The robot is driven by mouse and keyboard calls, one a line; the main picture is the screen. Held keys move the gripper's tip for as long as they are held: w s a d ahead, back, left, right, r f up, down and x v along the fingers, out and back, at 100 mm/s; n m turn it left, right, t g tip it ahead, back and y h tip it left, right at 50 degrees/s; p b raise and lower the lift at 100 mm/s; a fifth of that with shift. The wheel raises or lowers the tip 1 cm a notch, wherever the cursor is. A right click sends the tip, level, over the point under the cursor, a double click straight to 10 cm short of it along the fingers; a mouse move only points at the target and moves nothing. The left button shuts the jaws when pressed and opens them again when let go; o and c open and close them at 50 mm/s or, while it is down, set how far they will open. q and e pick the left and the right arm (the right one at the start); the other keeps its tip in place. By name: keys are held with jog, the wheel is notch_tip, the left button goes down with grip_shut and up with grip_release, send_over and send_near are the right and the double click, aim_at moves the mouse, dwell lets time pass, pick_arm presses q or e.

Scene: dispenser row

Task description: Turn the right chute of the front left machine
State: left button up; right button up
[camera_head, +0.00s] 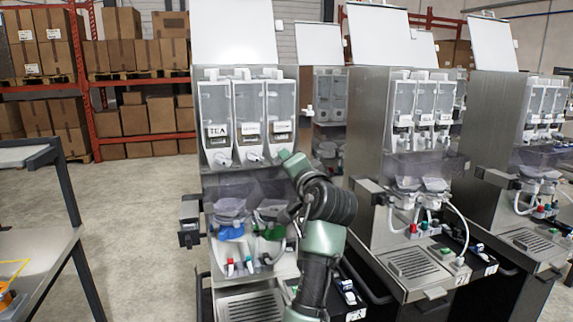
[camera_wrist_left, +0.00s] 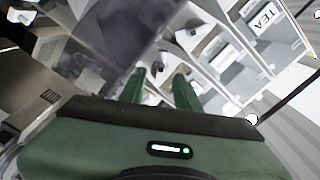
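The front left machine (camera_head: 215,180) has three clear canisters in a row, the left one labelled TEA (camera_head: 217,131). Below them sit white chutes, the left chute (camera_head: 221,158) and the middle chute (camera_head: 252,154) in plain sight. The right canister (camera_head: 281,105) is above my left gripper (camera_head: 289,158), which hides most of the right chute in the head view. In the left wrist view, my two green fingers (camera_wrist_left: 160,78) stand apart, with a pale part, seemingly the right chute (camera_wrist_left: 154,98), between them. I cannot tell if they touch it. My right gripper is out of view.
More dispensing machines (camera_head: 370,120) stand close on the right. Below the chutes are clear mixing bowls (camera_head: 232,205), a blue part (camera_head: 231,231) and a drip tray (camera_head: 250,306). A metal table (camera_head: 40,262) is at the left, with open floor (camera_head: 140,220) between.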

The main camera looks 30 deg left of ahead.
pick_arm(q)
jog(key=b+v, duration=0.1)
jog(key=v, duration=0.4)
dwell(0.3)
